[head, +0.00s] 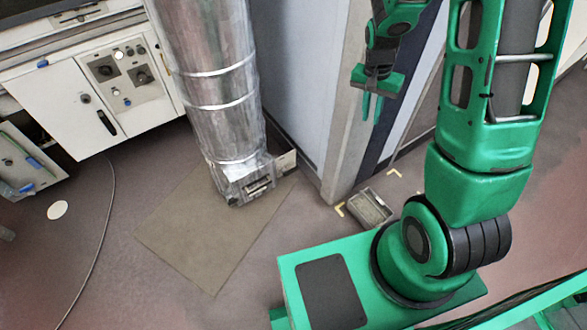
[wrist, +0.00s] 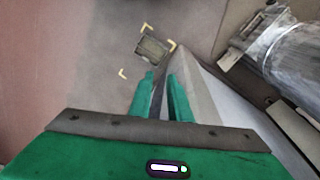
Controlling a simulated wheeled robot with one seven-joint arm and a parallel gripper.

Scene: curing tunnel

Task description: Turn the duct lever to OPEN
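A silver foil duct (head: 212,85) comes down to the floor left of centre in the head view. At its foot is a metal box (head: 236,190) with a dark slotted front and a small plate at its right side. I cannot make out the lever or any OPEN marking on it. The duct also shows at the right of the wrist view (wrist: 298,52). My gripper (head: 372,112) is raised right of the duct, beside a grey pillar, fingers pointing down. In the wrist view its green fingers (wrist: 160,78) stand apart with nothing between them.
A shallow metal tray (head: 370,207) lies on the floor between yellow corner marks. A brown mat (head: 195,235) lies under the duct's foot. A white cabinet (head: 125,80) is at left; a cable crosses the floor.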

